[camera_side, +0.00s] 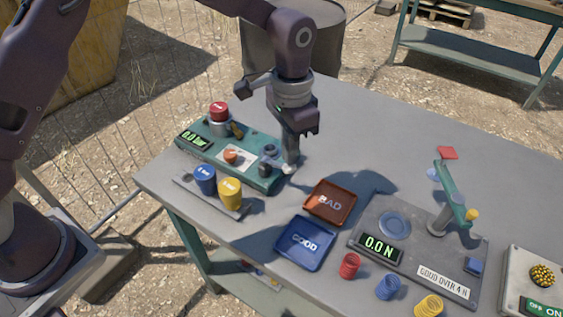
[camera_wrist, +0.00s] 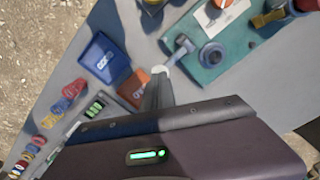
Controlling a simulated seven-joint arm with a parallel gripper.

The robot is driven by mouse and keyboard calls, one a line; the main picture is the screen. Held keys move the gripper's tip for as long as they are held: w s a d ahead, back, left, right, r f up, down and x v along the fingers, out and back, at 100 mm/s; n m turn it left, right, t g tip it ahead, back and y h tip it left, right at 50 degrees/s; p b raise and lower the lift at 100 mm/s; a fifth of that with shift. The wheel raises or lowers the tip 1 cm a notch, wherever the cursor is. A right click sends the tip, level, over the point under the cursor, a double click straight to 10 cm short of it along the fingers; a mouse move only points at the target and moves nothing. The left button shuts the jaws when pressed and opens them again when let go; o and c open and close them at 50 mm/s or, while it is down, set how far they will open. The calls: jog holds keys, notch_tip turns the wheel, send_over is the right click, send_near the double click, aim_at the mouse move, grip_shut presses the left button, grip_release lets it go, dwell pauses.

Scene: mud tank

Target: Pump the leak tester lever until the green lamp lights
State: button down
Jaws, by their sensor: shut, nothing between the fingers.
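The leak tester (camera_side: 205,152) is a teal board at the left of the table. Its display (camera_side: 195,138) reads 0.0 bar in green digits. A red-capped part (camera_side: 219,112) stands at its far end, and an orange knob (camera_side: 231,156) sits on a white label. The lever (camera_wrist: 177,54) is a short grey bar with a pale round tip, at the board's near right end. My gripper (camera_side: 290,165) is shut and empty, pointing down right by the pale tip; I cannot tell if they touch. The fingers also show in the wrist view (camera_wrist: 158,80). I cannot make out a lit green lamp.
A blue cup (camera_side: 205,180) and a yellow cup (camera_side: 230,193) stand on a grey strip before the tester. A brown BAD tray (camera_side: 318,212) and blue GOOD tray (camera_side: 290,260) lie to the right. A force tester (camera_side: 445,270) reads 0.0 N. The table's back middle is clear.

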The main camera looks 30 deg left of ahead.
jog(key=shift+f, duration=1.95)
jog(key=shift+r, duration=1.55)
jog(key=shift+f, duration=0.1)
jog(key=shift+f, duration=1.4)
jog(key=shift+r, duration=1.5)
